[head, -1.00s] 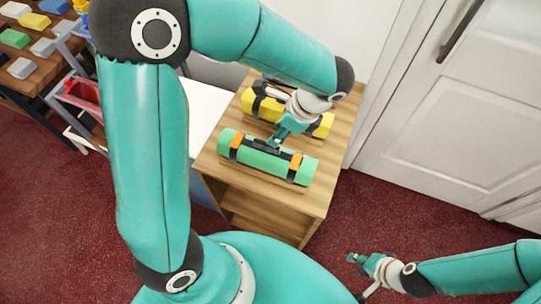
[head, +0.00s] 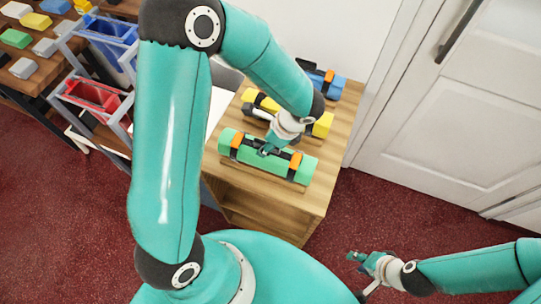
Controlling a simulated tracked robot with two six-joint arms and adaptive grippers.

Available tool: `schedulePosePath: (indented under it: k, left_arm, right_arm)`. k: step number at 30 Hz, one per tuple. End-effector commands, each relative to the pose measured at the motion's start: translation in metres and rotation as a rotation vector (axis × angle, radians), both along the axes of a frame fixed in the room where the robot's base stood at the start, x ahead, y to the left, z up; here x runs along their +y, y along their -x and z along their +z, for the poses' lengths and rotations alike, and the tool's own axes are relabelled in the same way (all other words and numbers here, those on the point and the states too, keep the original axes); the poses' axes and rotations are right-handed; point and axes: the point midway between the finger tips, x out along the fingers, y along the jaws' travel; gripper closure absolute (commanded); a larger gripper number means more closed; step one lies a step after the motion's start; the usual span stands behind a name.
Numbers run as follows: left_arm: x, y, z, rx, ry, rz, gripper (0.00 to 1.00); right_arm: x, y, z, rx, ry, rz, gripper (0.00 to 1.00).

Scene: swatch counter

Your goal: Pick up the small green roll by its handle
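The small green roll (head: 230,147) lies on the wooden cabinet's top, with black straps and orange patches near both ends. A dark handle runs along its upper side between the straps. My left gripper (head: 265,152) comes down from above onto the middle of the roll, at the handle. Its fingers are small and dark there, so I cannot tell whether they are closed around the handle. My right gripper (head: 352,258) is open and empty, low at the right over the carpet, away from the roll.
A yellow roll (head: 322,124) lies just behind the green one, and a blue roll (head: 324,84) lies farther back on the wooden cabinet (head: 330,170). A white door (head: 450,120) is at the right. A rack with red (head: 92,97) and blue bins stands at the left.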

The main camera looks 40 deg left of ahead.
Motion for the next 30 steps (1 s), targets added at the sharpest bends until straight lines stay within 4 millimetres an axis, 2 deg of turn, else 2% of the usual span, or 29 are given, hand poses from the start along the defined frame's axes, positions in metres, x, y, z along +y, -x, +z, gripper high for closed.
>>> schedulePosePath:
  k: [1, 9, 30]
  left_arm:
    - [-0.0001, 0.0, 0.0002, 0.0, 0.0, 0.0, 0.57]
    - [-0.0001, -0.0001, 0.0003, 0.0, 0.0, 0.0, 1.0]
    - [-0.0007, -0.0015, 0.0029, -0.003, 0.001, -0.001, 1.0]
  right_arm:
    - [0.0001, 0.0001, -0.0001, 0.0, 0.0, 0.0, 0.6]
    - [0.0, 0.0001, -0.0001, 0.0, 0.0, 0.0, 0.6]
    - [0.0, 0.0, -0.0004, 0.0, 0.0, 0.0, 0.6]
